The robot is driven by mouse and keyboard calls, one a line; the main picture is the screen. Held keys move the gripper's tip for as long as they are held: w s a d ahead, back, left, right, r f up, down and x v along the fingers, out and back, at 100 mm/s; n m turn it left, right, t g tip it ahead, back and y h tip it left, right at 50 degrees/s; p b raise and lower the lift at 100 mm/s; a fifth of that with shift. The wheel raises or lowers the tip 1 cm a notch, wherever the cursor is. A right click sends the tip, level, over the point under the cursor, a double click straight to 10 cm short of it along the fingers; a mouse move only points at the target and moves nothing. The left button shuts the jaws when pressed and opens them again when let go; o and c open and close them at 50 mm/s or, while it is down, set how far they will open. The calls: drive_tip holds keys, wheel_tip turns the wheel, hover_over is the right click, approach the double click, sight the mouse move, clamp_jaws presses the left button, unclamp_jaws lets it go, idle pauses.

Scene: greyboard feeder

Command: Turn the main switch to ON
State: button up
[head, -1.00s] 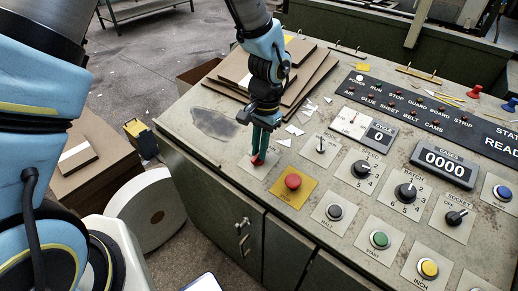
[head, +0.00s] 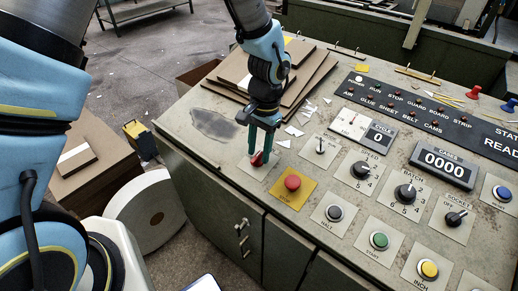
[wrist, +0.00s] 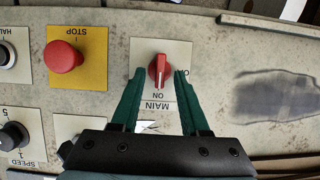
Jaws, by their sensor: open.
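The main switch is a red rotary knob (wrist: 159,70) on a pale square plate marked MAIN. In the wrist view its grip lies in line with the ON label, and its pale mark points towards ON. Another label, starting with O, is partly hidden behind the right finger. My gripper (wrist: 159,73) is open, its green fingertips on either side of the knob with small gaps. In the head view my gripper (head: 261,153) is low over the panel, and the red knob (head: 257,159) shows partly between and behind its fingers.
The red STOP button (head: 292,182) on its yellow plate stands close beside the switch. A small selector (head: 320,146), a speed knob (head: 361,170) and other buttons fill the panel to the right. Stacked greyboard (head: 240,72) lies behind my gripper.

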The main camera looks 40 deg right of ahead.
wheel_tip(320, 180, up, 11)
drive_tip(key=d+b, duration=0.1)
drive_tip(key=b, duration=0.1)
drive_tip(key=shift+w+d+f, duration=0.2)
drive_tip(key=shift+d, duration=0.1)
drive_tip(key=shift+a, duration=0.1)
drive_tip(key=w+a+r+n+h, duration=0.1)
drive_tip(key=w+a+n, duration=0.2)
drive_tip(key=w+a, duration=0.45)
drive_tip(key=w+a+r+n, duration=0.1)
drive_tip(key=w+a+n, duration=0.35)
drive_tip(key=a, duration=0.55)
drive_tip(key=a+n+t, duration=0.2)
drive_tip(key=a+n, duration=0.4)
drive_tip(key=a, duration=1.4)
drive_tip(key=shift+w+a+r+h, duration=0.2)
drive_tip(key=shift+a+r+h, duration=0.15)
drive_tip(key=shift+r+h, duration=0.05)
drive_tip(key=shift+n, duration=0.25)
drive_tip(key=shift+c, duration=0.3)
